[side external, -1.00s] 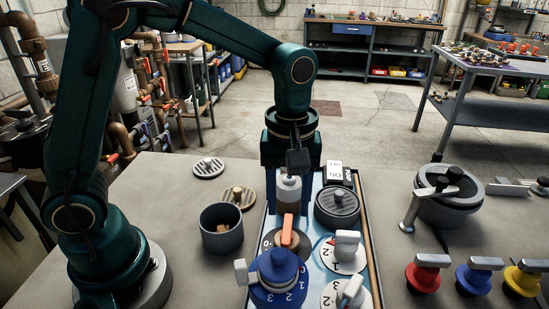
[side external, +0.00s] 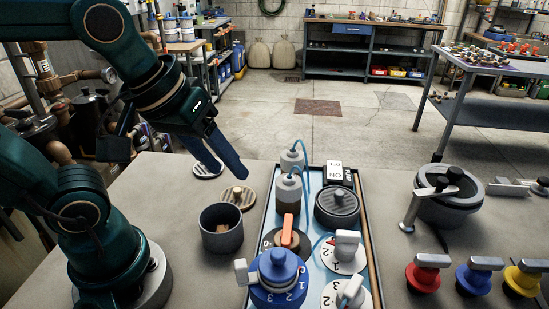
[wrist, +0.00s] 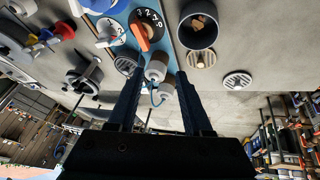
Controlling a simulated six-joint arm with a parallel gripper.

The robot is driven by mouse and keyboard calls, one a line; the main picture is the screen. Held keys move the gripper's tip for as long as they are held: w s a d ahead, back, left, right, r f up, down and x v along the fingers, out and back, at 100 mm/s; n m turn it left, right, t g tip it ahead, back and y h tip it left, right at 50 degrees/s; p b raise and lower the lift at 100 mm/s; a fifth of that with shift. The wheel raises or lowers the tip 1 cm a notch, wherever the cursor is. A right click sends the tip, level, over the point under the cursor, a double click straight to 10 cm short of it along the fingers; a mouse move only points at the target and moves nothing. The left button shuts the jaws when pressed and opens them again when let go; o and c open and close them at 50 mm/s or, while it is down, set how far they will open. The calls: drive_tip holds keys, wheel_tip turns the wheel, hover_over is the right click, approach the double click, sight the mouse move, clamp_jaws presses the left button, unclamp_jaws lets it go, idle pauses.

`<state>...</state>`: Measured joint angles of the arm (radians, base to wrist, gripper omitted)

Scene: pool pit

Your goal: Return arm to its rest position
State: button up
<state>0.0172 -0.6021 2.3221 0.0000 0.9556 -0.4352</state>
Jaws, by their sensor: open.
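My gripper (side external: 228,168) is raised above the left part of the grey bench in the side view, tilted with its fingers pointing down and to the right. In the wrist view its two dark fingers (wrist: 158,76) stand apart with nothing clamped between them. My arm is folded back at the left of the side view. Two grey-capped bottles with blue tubes (side external: 288,190) stand upright on the blue tray (side external: 268,222), right of my gripper and apart from it in the side view.
A dark open pot (side external: 222,238) and slatted round lids (side external: 238,197) lie on the bench below my gripper. The tray holds a ribbed lidded pot (side external: 337,206), dials and a blue knob (side external: 278,272). Pipes (side external: 40,62) stand behind my arm at the left.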

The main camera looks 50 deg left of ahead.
drive_tip(key=s+f+m, duration=0.1)
drive_tip(key=m, duration=0.1)
drive_tip(key=s+f+m, duration=0.1)
drive_tip(key=m, duration=0.1)
drive_tip(key=shift+s+a+f+m, duration=0.1)
drive_tip(key=shift+s+a+m, duration=0.1)
drive_tip(key=shift+m, duration=0.2)
idle(1.2)
